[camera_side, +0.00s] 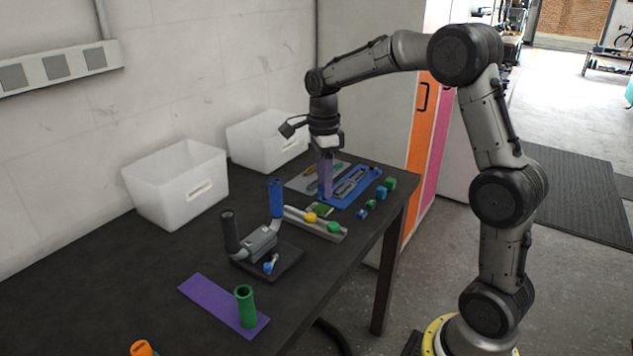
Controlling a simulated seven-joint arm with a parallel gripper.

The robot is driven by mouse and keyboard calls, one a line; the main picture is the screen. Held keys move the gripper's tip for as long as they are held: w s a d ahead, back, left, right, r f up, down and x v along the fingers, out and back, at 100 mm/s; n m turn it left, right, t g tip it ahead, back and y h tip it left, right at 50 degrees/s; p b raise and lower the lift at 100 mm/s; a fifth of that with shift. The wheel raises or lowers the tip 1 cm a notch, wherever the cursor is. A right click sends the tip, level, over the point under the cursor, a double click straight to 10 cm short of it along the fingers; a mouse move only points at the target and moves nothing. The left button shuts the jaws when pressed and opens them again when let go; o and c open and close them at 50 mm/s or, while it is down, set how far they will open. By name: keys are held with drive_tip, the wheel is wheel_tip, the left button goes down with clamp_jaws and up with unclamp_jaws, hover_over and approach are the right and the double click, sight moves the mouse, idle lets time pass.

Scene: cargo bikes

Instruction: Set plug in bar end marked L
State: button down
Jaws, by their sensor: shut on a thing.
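My gripper (326,150) points down over the far end of the table. It is shut on an upright purple piece (326,168) whose lower end is close to a blue tray; I cannot tell whether they touch. A handlebar fixture (262,240) stands mid-table, to the left and nearer the camera. One bar end carries a black grip (229,231), the other a blue grip (276,198). No L mark is readable.
A purple mat (202,292) with a green tube (245,306) lies in front, near an orange piece (141,348). The blue tray (367,186) holds grey tools; small green and blue blocks (382,192) lie beside it. Two white bins (175,180) stand along the wall.

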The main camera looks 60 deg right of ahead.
drive_tip(key=w+a+r+n, duration=0.2)
drive_tip(key=w+a+r, duration=0.25)
drive_tip(key=a, duration=0.25)
drive_tip(key=w+a+r+n, duration=0.3)
drive_tip(key=w+a+r, duration=0.15)
drive_tip(key=a, duration=0.25)
drive_tip(key=shift+n, duration=0.4)
drive_tip(key=shift+w+a+f, duration=0.3)
drive_tip(key=shift+a+f, duration=0.55)
drive_tip(key=shift+a, duration=0.05)
drive_tip(key=shift+w+a+f, duration=0.3)
drive_tip(key=shift+a+f, duration=0.55)
drive_tip(key=shift+a, duration=0.05)
drive_tip(key=shift+w+a+f, duration=0.3)
drive_tip(key=shift+a+f, duration=0.55)
drive_tip(key=shift+a, duration=0.05)
drive_tip(key=shift+f, duration=1.05)
drive_tip(key=shift+c, duration=2.1)
unclamp_jaws()
drive_tip(key=shift+r, duration=0.1)
